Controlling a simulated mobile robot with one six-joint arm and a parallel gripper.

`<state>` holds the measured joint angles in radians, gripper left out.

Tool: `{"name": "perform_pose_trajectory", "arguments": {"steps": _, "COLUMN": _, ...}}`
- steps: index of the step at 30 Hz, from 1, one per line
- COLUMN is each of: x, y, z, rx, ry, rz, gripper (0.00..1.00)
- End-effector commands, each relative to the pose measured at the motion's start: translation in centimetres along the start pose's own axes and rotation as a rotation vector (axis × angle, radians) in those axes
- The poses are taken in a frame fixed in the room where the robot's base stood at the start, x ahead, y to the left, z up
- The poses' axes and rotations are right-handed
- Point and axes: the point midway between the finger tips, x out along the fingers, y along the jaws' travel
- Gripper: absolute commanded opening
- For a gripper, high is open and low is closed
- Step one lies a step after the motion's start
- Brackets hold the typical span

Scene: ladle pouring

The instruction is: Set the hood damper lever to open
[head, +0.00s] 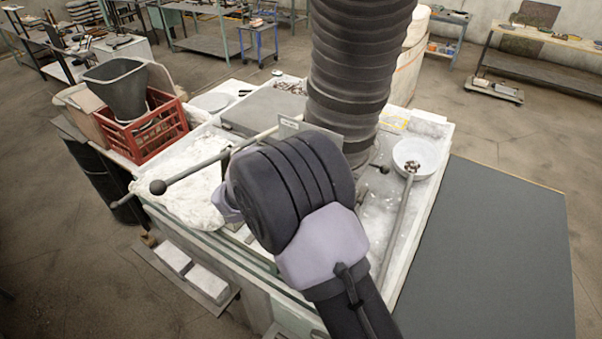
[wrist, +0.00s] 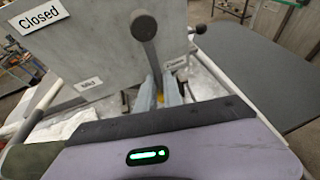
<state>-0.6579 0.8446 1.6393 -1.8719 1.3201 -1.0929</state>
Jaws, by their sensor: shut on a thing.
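The damper lever (wrist: 148,50) shows in the wrist view as a dark shaft with a black ball knob. My gripper (wrist: 168,94) is shut on the lever's shaft below the knob. Behind it is a grey plate (wrist: 105,45) with a "Closed" label at upper left and a "Mid" label lower down. A third label (wrist: 175,64) sits right of the shaft, too small to read surely. The shaft crosses the plate between "Mid" and this third label, nearer the third. In the head view my wrist hides the fingers and the held lever; part of the plate (head: 311,128) shows behind.
A thick black ribbed duct (head: 360,70) rises just behind my wrist. A ball-ended rod (head: 195,170) sticks out left over the bench. A white bowl (head: 402,166) with a long handle lies right. A red crate (head: 150,135) stands at the left. A dark mat (head: 500,250) at right is clear.

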Motion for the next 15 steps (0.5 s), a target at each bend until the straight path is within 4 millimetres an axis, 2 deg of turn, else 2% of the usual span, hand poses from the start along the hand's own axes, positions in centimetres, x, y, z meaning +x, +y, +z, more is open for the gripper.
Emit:
{"name": "perform_pose_trajectory", "arguments": {"steps": 14, "x": 0.15, "y": -0.26, "z": 0.1, "rx": -0.014, "ry": -0.004, "rz": -0.006, "gripper": 0.0}}
{"name": "perform_pose_trajectory", "arguments": {"steps": 15, "x": 0.15, "y": -0.26, "z": 0.11, "rx": -0.014, "ry": -0.004, "rz": -0.006, "gripper": 0.13}}
